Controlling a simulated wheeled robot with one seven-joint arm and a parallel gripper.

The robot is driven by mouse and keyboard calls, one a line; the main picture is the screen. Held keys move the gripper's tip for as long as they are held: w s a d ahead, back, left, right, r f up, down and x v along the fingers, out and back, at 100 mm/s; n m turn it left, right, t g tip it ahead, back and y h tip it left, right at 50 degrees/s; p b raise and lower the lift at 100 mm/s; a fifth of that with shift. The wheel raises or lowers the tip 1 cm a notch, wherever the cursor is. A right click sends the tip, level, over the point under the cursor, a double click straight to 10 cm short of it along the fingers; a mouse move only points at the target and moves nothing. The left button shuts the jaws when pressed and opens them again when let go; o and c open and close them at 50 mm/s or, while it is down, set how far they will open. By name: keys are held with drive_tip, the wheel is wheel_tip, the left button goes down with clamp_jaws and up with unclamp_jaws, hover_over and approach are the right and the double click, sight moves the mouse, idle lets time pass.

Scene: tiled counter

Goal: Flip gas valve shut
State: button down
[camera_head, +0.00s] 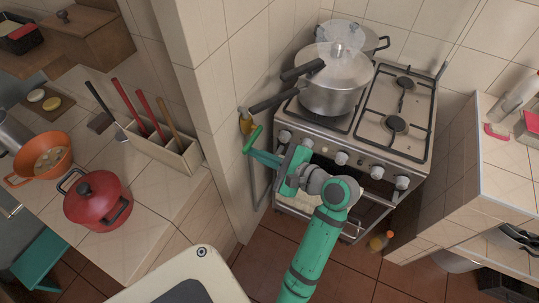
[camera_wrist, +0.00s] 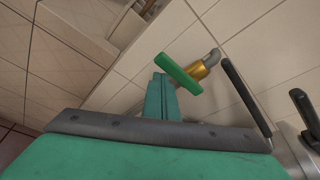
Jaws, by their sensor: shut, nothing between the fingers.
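The gas valve (camera_head: 246,124) is a brass fitting on the tiled wall, left of the stove. Its green lever handle (camera_head: 252,139) slants just below the brass body. In the wrist view the brass body (camera_wrist: 198,70) shows on a grey pipe, with the green handle (camera_wrist: 178,73) slanting across in front of it. My gripper (camera_head: 249,153) is shut and empty, with its tips close to the lower end of the handle. In the wrist view my green fingers (camera_wrist: 161,96) lie together just below the handle. I cannot tell whether they touch it.
The stove (camera_head: 390,125) stands right of the valve, with large pots (camera_head: 333,88) whose long black handles reach toward the valve. The wall corner (camera_head: 205,75) lies close on the left. A bottle (camera_head: 380,241) is on the floor. A utensil box (camera_head: 160,150) sits on the left counter.

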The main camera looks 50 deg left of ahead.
drive_tip(key=shift+r, duration=0.55)
drive_tip(key=shift+f, duration=0.1)
wheel_tip(320, 180, down, 4)
drive_tip(key=w+v, duration=0.2)
drive_tip(key=v, duration=0.7)
drive_tip(key=shift+d, duration=0.1)
idle(0.6)
